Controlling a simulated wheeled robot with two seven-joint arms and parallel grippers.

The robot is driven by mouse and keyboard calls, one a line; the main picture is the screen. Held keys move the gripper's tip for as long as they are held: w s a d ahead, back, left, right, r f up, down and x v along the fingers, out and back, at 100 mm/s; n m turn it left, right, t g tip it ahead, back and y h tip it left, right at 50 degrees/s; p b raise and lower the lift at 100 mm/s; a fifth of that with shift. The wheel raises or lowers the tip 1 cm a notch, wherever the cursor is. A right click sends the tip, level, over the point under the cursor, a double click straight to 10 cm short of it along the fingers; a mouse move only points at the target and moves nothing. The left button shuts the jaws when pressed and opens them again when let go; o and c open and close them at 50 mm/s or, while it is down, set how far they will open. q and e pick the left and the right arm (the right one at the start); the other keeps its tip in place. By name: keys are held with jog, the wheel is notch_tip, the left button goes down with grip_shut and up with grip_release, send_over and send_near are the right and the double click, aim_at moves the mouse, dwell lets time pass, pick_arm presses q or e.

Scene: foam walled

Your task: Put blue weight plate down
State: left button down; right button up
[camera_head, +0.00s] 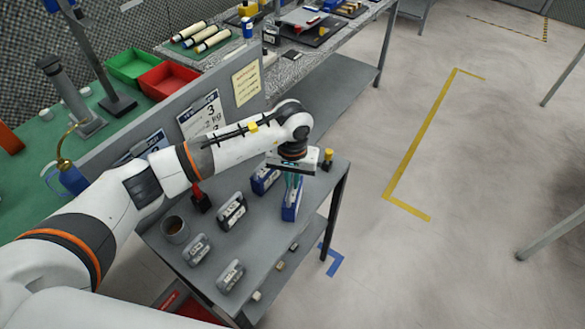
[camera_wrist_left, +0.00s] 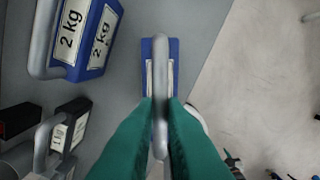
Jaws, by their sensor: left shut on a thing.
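My left gripper (camera_head: 292,180) is over the right part of the small grey table and points down. It is shut on the grey handle of a blue weight plate (camera_head: 290,212), which hangs upright below the fingers near the table's right edge. In the left wrist view, the teal fingers (camera_wrist_left: 160,125) close on either side of the handle, with the blue plate (camera_wrist_left: 174,50) beneath. I cannot tell whether its underside touches the tabletop. A second blue weight (camera_head: 263,180), marked 2 kg (camera_wrist_left: 90,40), stands to its left, apart from it. My right gripper is out of view.
On the grey table (camera_head: 255,255) stand several grey weights (camera_head: 232,212), a mug (camera_head: 174,230), a red-and-black object (camera_head: 201,198) and a yellow-topped object (camera_head: 327,160). A grey panel (camera_head: 247,85) with signs borders its back. Open floor (camera_head: 440,240) lies right.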

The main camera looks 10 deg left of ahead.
pick_arm(q)
jog(key=shift+w+f, duration=0.15)
jog(key=shift+f, duration=0.2)
jog(key=c, duration=1.9)
grip_release()
jog(key=shift+f, duration=0.25)
jog(key=shift+c, duration=0.2)
jog(key=o, duration=0.4)
jog(key=shift+s+r, duration=0.1)
jog(key=shift+s, duration=0.15)
jog(key=shift+o, duration=0.2)
jog(key=shift+w+r, duration=0.1)
jog(key=shift+r, duration=0.15)
notch_tip(320, 180, up, 12)
jog(key=b, duration=0.3)
jog(key=shift+f, duration=0.25)
